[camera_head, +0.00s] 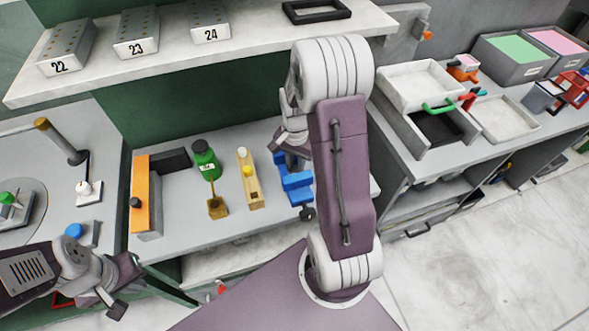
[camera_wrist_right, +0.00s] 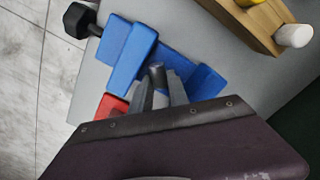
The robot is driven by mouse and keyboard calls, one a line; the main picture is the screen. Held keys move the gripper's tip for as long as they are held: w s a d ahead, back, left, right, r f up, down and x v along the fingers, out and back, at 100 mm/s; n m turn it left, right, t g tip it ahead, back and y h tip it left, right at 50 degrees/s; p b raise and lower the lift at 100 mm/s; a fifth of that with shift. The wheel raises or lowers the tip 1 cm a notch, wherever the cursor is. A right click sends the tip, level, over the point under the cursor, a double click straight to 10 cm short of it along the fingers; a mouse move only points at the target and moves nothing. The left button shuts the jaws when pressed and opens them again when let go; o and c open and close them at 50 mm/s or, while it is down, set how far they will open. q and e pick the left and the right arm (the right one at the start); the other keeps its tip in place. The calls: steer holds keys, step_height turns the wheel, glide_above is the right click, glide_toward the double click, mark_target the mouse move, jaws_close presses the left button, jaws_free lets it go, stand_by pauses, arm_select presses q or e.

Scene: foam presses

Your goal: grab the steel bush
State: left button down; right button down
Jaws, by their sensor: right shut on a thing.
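In the right wrist view a small dark grey cylinder, which looks like the steel bush (camera_wrist_right: 157,73), stands between the fingertips of my right gripper (camera_wrist_right: 160,88). The fingers are shut on it, over a blue vise-like fixture (camera_wrist_right: 132,52) with a black knob. I cannot tell whether the bush still touches the fixture. In the head view the blue fixture (camera_head: 297,182) shows beside my right arm, which hides most of the right gripper and the bush. My left gripper (camera_head: 124,288) is at the lower left, open and empty, in front of the bench.
A wooden block with pegs (camera_head: 250,182), a green bottle (camera_head: 206,160) and an orange-faced holder (camera_head: 141,190) stand on the bench left of the fixture. A shelf (camera_head: 265,52) with numbered blocks overhangs behind. Trays (camera_head: 418,83) stand to the right.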

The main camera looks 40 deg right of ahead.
mark_target(295, 167)
step_height(295, 167, up, 7)
steer(key=shift+r+p, duration=0.2)
steer(key=shift+p, duration=0.15)
steer(key=s+a+b, duration=0.2)
steer(key=s+a, duration=0.9)
steer(key=s, duration=0.2)
steer(key=shift+s+a+f, duration=0.2)
steer(key=shift+s+a, duration=0.15)
steer(key=shift+s, duration=0.05)
